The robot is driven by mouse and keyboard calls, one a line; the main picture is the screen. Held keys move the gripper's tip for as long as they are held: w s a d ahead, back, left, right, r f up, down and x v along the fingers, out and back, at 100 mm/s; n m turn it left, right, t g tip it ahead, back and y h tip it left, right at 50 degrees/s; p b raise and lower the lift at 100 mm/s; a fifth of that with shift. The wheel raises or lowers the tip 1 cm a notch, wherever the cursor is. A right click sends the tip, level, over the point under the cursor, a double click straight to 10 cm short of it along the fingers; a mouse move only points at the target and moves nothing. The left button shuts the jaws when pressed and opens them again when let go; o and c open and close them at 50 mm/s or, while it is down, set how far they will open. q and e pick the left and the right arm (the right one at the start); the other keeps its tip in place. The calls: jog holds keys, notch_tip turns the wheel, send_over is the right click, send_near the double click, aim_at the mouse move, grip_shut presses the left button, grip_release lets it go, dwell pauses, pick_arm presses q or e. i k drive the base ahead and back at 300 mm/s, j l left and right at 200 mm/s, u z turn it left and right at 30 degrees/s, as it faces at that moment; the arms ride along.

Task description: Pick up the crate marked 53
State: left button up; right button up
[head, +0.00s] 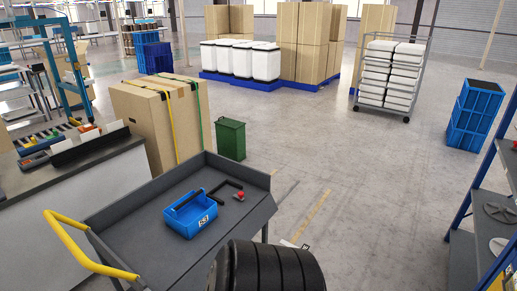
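A small blue open crate (190,215) sits on the dark grey top of a cart (150,245), near the cart's middle. It has a dark handle bar across its top and a white label on its front side. The label's mark is too small to read with certainty. Neither of my grippers shows in the head view, and nothing is seen touching the crate.
Beside the crate lie a black angled piece (226,188) and a small red item (240,195). The cart has raised edges and a yellow handle (85,250). A dark ribbed cylinder (266,268) stands in front. Shelves (490,215) are at right; open floor lies beyond.

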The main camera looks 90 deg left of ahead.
aim_at(192, 212)
jog(key=u, duration=3.4)
